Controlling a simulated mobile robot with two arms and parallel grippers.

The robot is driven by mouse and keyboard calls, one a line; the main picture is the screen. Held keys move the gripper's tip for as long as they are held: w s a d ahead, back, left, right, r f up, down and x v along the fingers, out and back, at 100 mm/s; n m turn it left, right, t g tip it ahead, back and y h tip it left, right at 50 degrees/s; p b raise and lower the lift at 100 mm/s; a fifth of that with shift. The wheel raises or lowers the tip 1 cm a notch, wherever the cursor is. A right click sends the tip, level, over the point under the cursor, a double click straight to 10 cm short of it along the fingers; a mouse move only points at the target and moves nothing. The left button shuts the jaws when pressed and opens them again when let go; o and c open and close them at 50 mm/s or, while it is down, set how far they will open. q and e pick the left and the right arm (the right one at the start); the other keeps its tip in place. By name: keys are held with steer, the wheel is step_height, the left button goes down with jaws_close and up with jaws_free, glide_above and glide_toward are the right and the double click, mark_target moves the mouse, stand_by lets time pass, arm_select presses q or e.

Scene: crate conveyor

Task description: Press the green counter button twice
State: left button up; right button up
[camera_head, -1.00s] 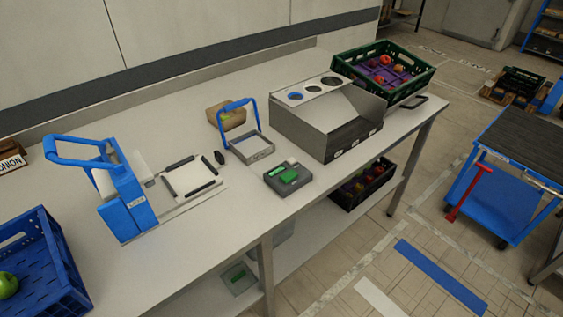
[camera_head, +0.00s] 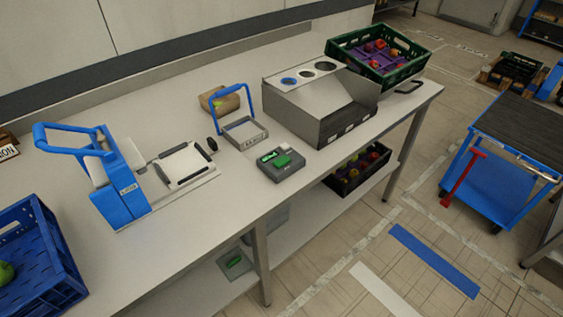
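The counter (camera_head: 281,164) is a small grey box with a large green button (camera_head: 283,161) on its top and a small green display beside the button. It sits near the front edge of the long grey table (camera_head: 195,240). Nothing touches the button. Neither of my grippers is in view.
A blue-handled frame (camera_head: 243,132) stands behind the counter, and a grey metal box with round holes (camera_head: 318,103) stands to its right. A blue and white device (camera_head: 124,187) is on the left. A blue crate (camera_head: 42,254) is at the near left, a green crate (camera_head: 412,66) at the far right.

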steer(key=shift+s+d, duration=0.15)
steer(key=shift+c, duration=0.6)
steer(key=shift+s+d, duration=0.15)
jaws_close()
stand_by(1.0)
